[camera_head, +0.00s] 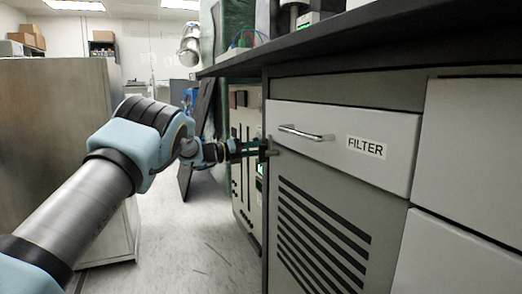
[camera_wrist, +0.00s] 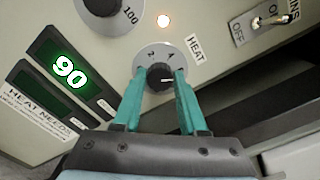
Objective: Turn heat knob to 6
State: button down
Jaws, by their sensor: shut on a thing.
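The heat knob (camera_wrist: 160,73) is a small dark round knob on a light grey dial plate, with the label HEAT (camera_wrist: 196,46) beside it. The plate shows what look like a 2 and a 4; the rest of the scale is hidden by my fingers and the knob. My gripper (camera_wrist: 159,84) has its two teal fingers on either side of the knob and is shut on it. A short pale mark shows on the knob, pointing roughly right. In the head view my gripper (camera_head: 262,149) reaches the panel edge beside the FILTER drawer; the knob is hidden there.
A green display (camera_wrist: 70,68) reads 90, and a second display sits below it. Another knob (camera_wrist: 101,5) marked 100 and a lit lamp (camera_wrist: 164,20) are above. A toggle switch (camera_wrist: 265,22) is at right. The FILTER drawer's handle (camera_head: 305,133) sticks out near my gripper.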

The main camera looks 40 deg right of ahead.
jog(key=shift+c, duration=2.2)
grip_release()
jog(key=p+v, duration=0.3)
jog(key=v, duration=0.7)
jog(key=shift+w+a, duration=0.15)
jog(key=shift+a, duration=0.25)
jog(key=shift+w, duration=0.1)
